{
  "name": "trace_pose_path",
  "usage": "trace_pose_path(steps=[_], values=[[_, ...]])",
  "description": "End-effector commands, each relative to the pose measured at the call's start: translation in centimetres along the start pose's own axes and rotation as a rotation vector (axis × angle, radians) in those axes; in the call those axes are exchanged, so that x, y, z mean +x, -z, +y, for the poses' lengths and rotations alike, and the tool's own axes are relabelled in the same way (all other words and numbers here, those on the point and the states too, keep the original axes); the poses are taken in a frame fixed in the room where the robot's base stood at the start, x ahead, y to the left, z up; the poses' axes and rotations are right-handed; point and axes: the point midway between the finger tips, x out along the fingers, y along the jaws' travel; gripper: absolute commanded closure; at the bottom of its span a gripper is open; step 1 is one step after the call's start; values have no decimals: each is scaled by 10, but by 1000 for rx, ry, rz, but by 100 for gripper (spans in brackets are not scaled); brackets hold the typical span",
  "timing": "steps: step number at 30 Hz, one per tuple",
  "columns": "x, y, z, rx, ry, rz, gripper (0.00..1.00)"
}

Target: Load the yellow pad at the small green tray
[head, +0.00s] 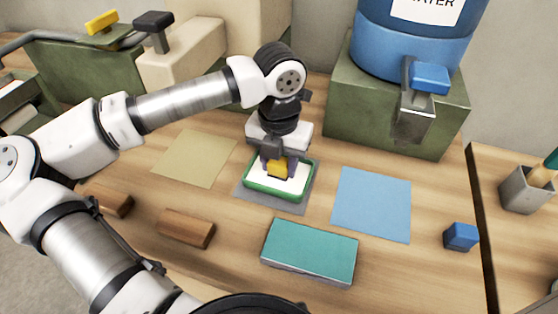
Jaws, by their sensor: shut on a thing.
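The small green tray (250,187) has a green rim and a white inside, and lies on a grey mat (292,207) in the middle of the table. My gripper (277,171) points down over the tray and is shut on the yellow pad (277,169). The pad is between the fingers, at or just above the white inside; I cannot tell if it touches. The gripper hides part of the tray's far side.
A yellow sheet (195,158) lies left of the tray and a blue sheet (371,205) right. A teal block (309,251), brown blocks (186,228) and a blue block (461,237) lie nearer. A blue water container (410,45) stands behind on a green stand (360,112).

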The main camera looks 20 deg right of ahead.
Motion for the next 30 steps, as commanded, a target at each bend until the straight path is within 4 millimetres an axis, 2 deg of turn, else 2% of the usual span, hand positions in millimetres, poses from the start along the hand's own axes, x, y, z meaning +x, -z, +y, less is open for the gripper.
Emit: trace_pose_path(steps=[21, 30], values=[[-58, 0, 0, -1, -2, -1, 78], [-70, 0, 0, 0, -1, -1, 78]])
